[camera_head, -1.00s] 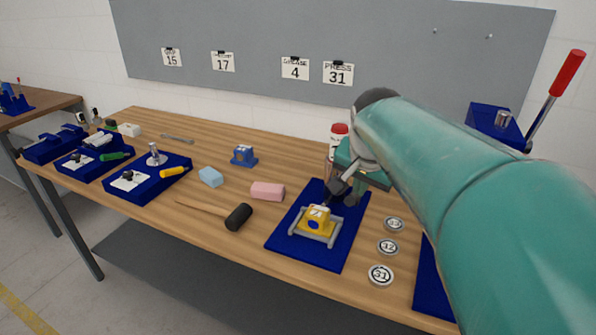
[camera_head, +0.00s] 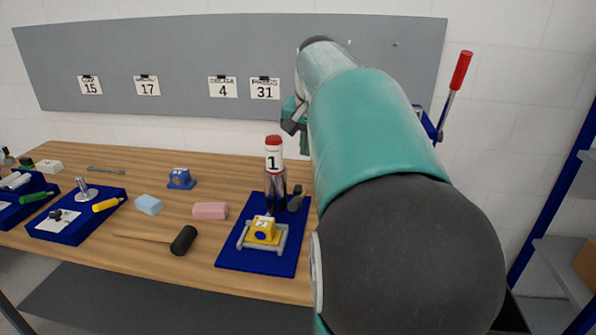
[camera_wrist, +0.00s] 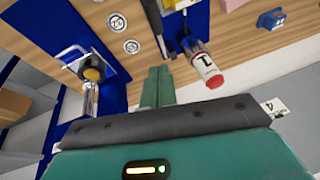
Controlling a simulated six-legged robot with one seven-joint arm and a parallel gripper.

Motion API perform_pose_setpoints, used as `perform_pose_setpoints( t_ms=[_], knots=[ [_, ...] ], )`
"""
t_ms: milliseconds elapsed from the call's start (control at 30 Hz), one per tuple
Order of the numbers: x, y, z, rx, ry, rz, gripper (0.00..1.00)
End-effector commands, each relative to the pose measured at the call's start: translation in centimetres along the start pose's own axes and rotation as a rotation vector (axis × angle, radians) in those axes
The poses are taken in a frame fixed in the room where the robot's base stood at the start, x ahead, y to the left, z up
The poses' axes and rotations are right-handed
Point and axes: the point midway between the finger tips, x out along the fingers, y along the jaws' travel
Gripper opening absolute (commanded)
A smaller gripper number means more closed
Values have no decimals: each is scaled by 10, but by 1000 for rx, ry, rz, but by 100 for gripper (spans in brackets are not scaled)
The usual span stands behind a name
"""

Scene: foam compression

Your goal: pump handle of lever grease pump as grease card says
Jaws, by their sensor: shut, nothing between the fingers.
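The lever grease pump shows in the head view as a red-gripped handle (camera_head: 460,70) on a metal lever, standing up behind my arm at the right. Its blue body (camera_head: 428,125) is mostly hidden by my arm. The grease card (camera_head: 222,88) hangs on the grey board and reads 4. My gripper (camera_wrist: 157,85) is shut and empty in the wrist view, above the table and apart from the handle. In the head view it is partly hidden behind my arm. At the left of the wrist view, a blue base (camera_wrist: 105,55) carries metal parts and a dark-yellow knob.
Round numbered discs (camera_wrist: 117,22) lie nearby in the wrist view. A mallet (camera_head: 183,240) and foam blocks lie left. A shelf (camera_head: 565,270) stands right.

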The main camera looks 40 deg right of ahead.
Motion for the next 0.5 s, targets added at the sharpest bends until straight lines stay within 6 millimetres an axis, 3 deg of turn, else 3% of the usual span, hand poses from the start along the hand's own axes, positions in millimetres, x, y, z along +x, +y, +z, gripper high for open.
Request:
perform_pose_setpoints(
  t_ms=[500],
  knots=[
    [94, -3, 5, -2, -4, 1, 0]
  ],
)
